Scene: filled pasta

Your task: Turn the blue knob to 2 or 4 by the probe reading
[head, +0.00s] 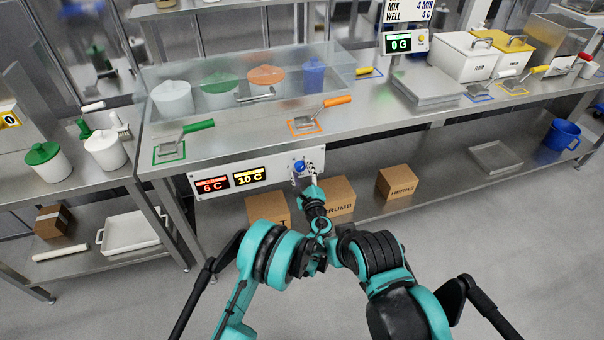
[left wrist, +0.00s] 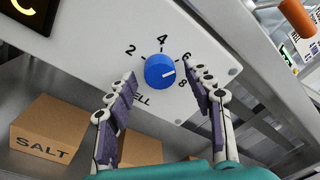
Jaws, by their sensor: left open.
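The blue knob (left wrist: 160,71) is on a pale panel (head: 282,180) under the counter edge and also shows in the head view (head: 299,166). The marks 2, 4, 6 and 8 surround it; its white line points right, roughly between 6 and 8. My left gripper (left wrist: 158,74) is open, with one finger on each side of the knob; I cannot tell whether either touches. It also shows in the head view (head: 311,172). A red display (head: 212,185) reads 6 C and a yellow display (head: 249,177) reads 10 C. My right gripper does not show.
A sign (head: 407,12) reads WELL 4 C above a 0 G display (head: 401,43). Cardboard boxes (head: 397,182) stand on the lower shelf, one marked SALT (left wrist: 45,135). Green-handled (head: 185,137) and orange-handled scoops (head: 322,109) lie on the counter. The floor is clear.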

